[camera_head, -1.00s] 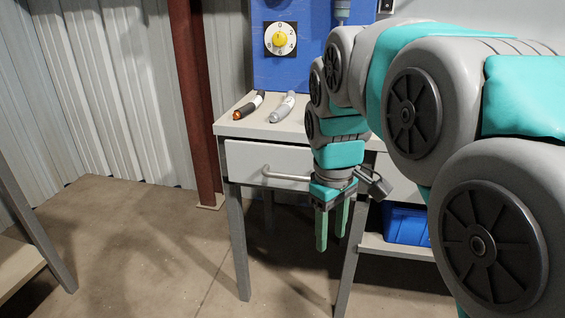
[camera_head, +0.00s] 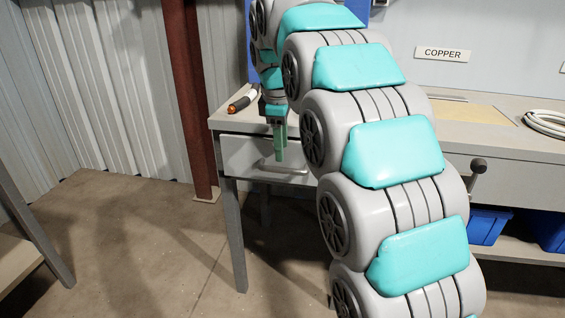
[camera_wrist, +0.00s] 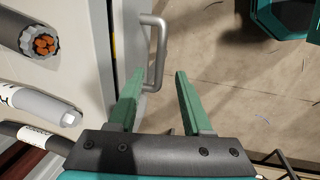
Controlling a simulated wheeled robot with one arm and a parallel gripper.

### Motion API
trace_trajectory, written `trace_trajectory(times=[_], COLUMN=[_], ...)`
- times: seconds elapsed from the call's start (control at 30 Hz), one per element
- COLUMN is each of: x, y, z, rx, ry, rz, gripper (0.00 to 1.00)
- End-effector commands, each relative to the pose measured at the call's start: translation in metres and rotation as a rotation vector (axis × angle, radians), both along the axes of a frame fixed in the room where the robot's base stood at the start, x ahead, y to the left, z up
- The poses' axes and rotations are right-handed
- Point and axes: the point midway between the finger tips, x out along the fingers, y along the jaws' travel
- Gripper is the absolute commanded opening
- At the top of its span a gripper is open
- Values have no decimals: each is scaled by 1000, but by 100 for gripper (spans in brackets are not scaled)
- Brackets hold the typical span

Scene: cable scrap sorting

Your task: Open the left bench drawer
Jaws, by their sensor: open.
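The left bench drawer (camera_head: 240,155) has a pale grey front and looks shut. In the wrist view, the handle (camera_wrist: 160,45) shows between the two fingertips of my gripper (camera_wrist: 158,80), with no clear contact; I cannot tell if the bar is inside the jaws.
A black cable piece with an orange end (camera_head: 241,103) lies on the bench top (camera_head: 224,119). The wrist view also shows a thick copper-strand cable (camera_wrist: 20,35) and a grey cable (camera_wrist: 40,103). A brown post (camera_head: 184,90) stands left. Blue bins (camera_head: 487,224) sit below. Floor before the drawer is clear.

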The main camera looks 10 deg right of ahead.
Motion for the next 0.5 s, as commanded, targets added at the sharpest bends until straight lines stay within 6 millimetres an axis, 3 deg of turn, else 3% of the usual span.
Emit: trace_trajectory(times=[0.3,0.5], x=[7,10], y=[-3,-4], z=[-44,-57], rx=[0,0], ry=[5,3], rz=[-1,-2], gripper=[49,49])
